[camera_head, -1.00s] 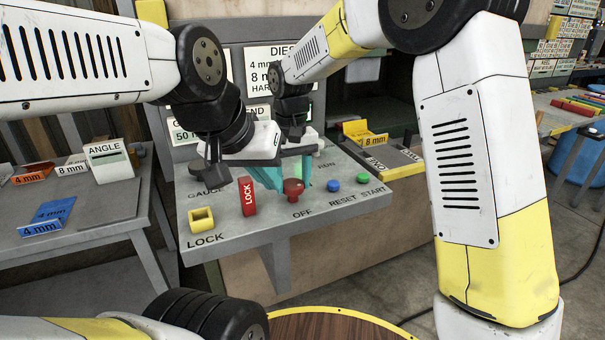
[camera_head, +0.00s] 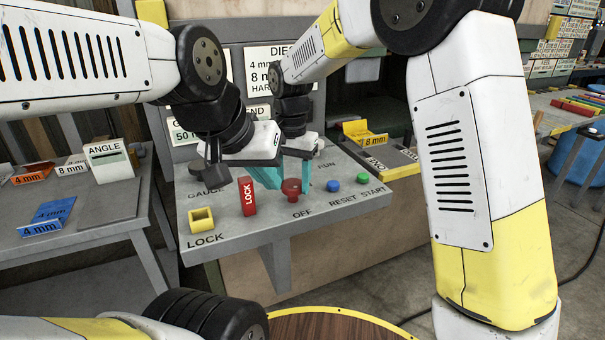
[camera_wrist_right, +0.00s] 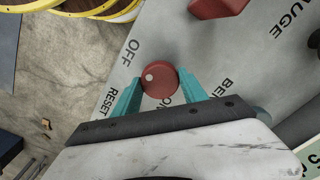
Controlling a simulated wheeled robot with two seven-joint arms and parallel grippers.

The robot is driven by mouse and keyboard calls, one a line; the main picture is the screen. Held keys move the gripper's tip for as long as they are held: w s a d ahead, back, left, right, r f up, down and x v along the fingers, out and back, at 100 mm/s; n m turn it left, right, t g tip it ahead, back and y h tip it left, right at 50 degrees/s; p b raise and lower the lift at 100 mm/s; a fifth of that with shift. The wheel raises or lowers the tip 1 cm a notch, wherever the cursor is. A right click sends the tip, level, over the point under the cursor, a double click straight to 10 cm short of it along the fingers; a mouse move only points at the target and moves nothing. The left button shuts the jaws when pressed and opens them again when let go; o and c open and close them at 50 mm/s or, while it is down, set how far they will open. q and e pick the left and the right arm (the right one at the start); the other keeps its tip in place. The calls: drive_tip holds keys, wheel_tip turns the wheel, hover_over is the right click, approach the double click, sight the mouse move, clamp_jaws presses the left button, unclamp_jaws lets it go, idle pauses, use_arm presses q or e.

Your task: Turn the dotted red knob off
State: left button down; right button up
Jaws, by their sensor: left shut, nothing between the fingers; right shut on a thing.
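The red knob (camera_head: 291,187) stands on the grey sloped panel (camera_head: 235,228), behind the OFF label. In the right wrist view, the knob (camera_wrist_right: 165,82) shows a pale dot on its left side, near the OFF and RESET lettering. My right gripper (camera_wrist_right: 158,92) is shut on the knob, with one teal finger on either side. In the head view, my right gripper (camera_head: 300,183) reaches down from behind. My left gripper (camera_head: 268,180) is shut and empty above the panel, left of the knob, partly hiding the right gripper.
A red LOCK block (camera_head: 248,197) stands left of the knob, with a yellow square socket (camera_head: 202,219) at the panel's left. Blue (camera_head: 333,186) and green (camera_head: 362,178) buttons sit to the right.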

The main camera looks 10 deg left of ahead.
sight(293, 183)
drive_tip(key=shift+r, duration=0.1)
idle(0.4)
drive_tip(key=o, duration=1.4)
drive_tip(key=shift+c, duration=0.2)
wheel_tip(293, 183, up, 8)
drive_tip(key=shift+f, duration=0.25)
drive_tip(key=shift+r, duration=0.1)
